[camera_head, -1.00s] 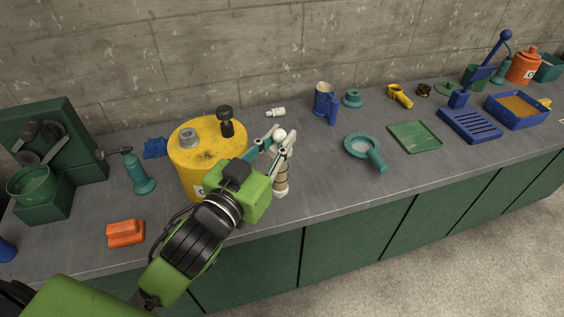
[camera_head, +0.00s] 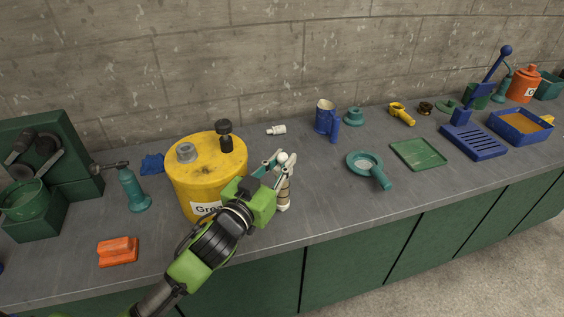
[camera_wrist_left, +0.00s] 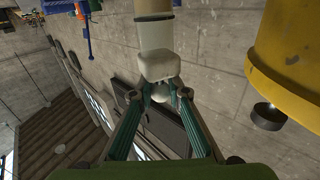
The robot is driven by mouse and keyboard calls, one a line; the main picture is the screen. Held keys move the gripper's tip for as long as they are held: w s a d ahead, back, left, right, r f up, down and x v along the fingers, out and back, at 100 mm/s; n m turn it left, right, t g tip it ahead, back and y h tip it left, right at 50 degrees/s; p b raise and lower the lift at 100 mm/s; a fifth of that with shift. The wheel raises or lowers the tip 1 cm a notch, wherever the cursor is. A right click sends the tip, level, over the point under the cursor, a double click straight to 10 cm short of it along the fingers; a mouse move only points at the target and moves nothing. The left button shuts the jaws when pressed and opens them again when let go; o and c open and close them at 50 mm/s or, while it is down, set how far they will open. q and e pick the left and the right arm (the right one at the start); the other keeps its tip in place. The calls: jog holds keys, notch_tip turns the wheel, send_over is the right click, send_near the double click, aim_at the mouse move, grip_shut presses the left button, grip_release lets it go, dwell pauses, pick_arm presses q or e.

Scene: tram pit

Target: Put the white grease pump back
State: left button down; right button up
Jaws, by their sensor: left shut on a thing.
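The white grease pump (camera_head: 284,187), white with a tan middle, stands roughly upright just right of the yellow grease drum (camera_head: 206,174). My left gripper (camera_head: 276,164) comes in from the left, past the drum's front, and is shut on the pump near its top. In the left wrist view the pump (camera_wrist_left: 156,42) fills the upper middle, and the fingers (camera_wrist_left: 160,94) close at its white end. Whether the pump's base touches the bench is not clear. The right gripper is not in view.
The grey bench (camera_head: 320,205) is clear right of the pump. Behind are a small white bottle (camera_head: 277,130) and a blue mug (camera_head: 326,120).

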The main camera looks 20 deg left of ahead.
pick_arm(q)
jog(key=shift+s+f, duration=0.1)
jog(key=shift+f, duration=0.15)
jog(key=shift+f, duration=0.2)
jog(key=c, duration=2)
grip_release()
jog(key=shift+o, duration=0.2)
jog(key=shift+r, duration=0.25)
jog(key=s+a+b, duration=0.2)
jog(key=s+b, duration=0.1)
jog(key=s, duration=0.8)
jog(key=shift+s+a, duration=0.2)
jog(key=shift+s, duration=0.2)
